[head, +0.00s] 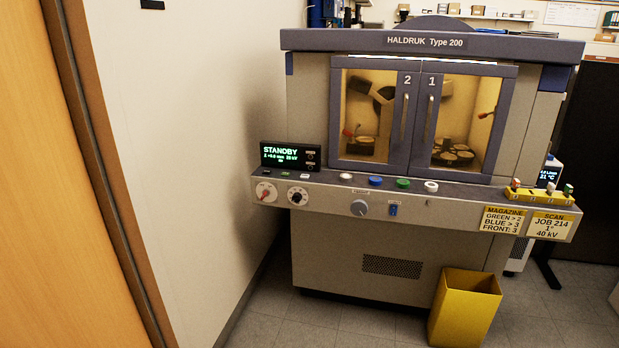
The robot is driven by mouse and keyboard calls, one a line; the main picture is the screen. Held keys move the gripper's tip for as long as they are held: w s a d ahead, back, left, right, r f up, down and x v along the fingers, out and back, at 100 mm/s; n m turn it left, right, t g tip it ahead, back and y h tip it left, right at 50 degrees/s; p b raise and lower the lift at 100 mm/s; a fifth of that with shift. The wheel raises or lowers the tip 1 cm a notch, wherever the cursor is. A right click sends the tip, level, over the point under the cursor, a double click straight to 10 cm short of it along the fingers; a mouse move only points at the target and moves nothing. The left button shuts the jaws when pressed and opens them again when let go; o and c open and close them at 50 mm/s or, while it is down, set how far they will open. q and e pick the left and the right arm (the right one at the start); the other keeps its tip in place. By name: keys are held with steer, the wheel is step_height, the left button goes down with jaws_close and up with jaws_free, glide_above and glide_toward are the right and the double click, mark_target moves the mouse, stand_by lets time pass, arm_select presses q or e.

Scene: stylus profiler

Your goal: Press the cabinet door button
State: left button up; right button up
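The HALDRUK Type 200 cabinet (424,41) stands ahead in the head view. Its two glazed doors, door 2 (396,166) on the left and door 1 (465,174) on the right, look shut. On the ledge below them sit a white button (346,176), a blue button (376,181), a green button (403,184) and another white button (431,187). Their labels are too small to read, so I cannot tell which is the cabinet door button. Neither of my grippers is in view.
A display (290,156) reads STANDBY at the ledge's left. A yellow rack (540,195) holds small pieces at right. A yellow bin (466,308) stands on the floor. Floor in front is clear.

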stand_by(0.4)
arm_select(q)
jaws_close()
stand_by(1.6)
